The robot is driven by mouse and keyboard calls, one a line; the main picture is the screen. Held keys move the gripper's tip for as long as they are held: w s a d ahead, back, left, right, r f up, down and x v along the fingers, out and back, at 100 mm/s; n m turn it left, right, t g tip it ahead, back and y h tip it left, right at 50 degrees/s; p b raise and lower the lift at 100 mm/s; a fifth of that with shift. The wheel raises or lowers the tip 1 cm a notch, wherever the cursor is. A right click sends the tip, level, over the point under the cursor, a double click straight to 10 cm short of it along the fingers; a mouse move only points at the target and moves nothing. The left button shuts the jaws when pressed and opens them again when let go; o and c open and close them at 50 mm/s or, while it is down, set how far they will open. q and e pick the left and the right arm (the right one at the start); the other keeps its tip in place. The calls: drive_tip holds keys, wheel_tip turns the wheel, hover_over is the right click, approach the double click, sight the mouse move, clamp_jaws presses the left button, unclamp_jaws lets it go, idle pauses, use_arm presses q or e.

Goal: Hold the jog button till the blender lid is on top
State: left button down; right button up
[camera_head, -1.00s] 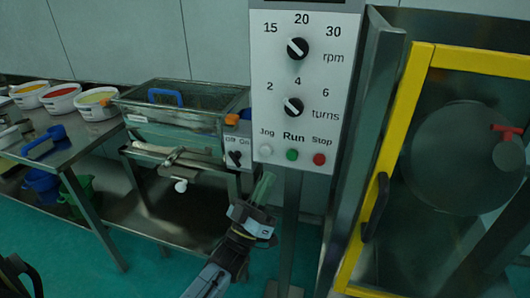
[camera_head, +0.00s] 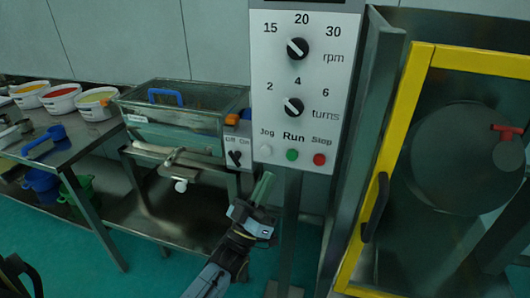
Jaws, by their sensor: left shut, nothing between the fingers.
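The jog button (camera_head: 265,150) is a pale round button under the label "Jog", at the lower left of the grey control panel (camera_head: 325,85). My left gripper (camera_head: 264,186) is shut and empty. The blender (camera_head: 455,165) is a large round grey drum at the right, behind a yellow-framed door. A red handle (camera_head: 507,130) sits at its upper right side. Which part is the lid cannot be told clearly. My right gripper is not in view.
Beside the jog button are a green Run button (camera_head: 292,155) and a red Stop button (camera_head: 319,159). The yellow door frame (camera_head: 392,150) stands right of the panel. The sieve (camera_head: 175,115) and a table with several tubs (camera_head: 62,98) are at the left.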

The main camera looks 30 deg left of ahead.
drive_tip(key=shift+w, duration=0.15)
